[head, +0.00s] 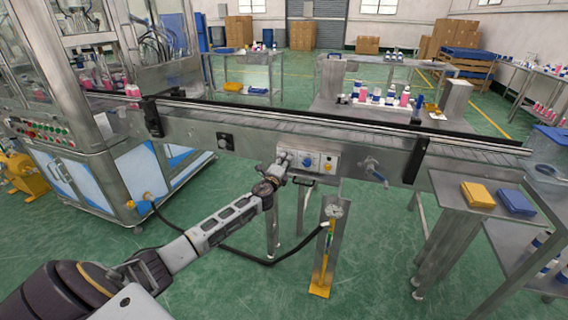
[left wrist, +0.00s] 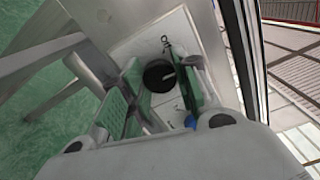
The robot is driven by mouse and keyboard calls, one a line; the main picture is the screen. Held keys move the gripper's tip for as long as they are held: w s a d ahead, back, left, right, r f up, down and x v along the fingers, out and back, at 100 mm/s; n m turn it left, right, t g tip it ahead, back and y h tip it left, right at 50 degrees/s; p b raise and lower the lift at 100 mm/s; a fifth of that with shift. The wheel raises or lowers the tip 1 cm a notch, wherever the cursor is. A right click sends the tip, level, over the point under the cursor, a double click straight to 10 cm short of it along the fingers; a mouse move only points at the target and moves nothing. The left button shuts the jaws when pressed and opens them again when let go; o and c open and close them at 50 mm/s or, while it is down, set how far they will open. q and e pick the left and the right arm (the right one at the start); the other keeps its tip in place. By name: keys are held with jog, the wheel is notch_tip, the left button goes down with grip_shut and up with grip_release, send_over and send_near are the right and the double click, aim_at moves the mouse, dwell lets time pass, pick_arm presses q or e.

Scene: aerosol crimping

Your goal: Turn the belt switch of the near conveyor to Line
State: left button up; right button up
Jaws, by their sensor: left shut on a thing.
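The near conveyor (head: 300,128) runs across the head view, with a pale control panel (head: 318,162) on its front side. My left gripper (head: 281,169) is at the panel's left end and hides the knob there. In the left wrist view, a round black switch knob (left wrist: 157,78) with a light pointer mark sits between the green pads of my left gripper (left wrist: 160,88). The gripper is shut on this knob. The switch's labels are too small to read. My right gripper is not in view.
A blue knob (head: 307,162) is just right of my gripper on the same panel. A hand crank (head: 374,170) is farther right. A yellow-based stand (head: 325,250) stands below the panel. A side table (head: 470,210) holds yellow and blue items.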

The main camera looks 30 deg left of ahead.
pick_arm(q)
jog(key=shift+f, duration=0.1)
jog(key=o, duration=1)
jog(key=shift+s, duration=0.15)
jog(key=shift+v, duration=5.85)
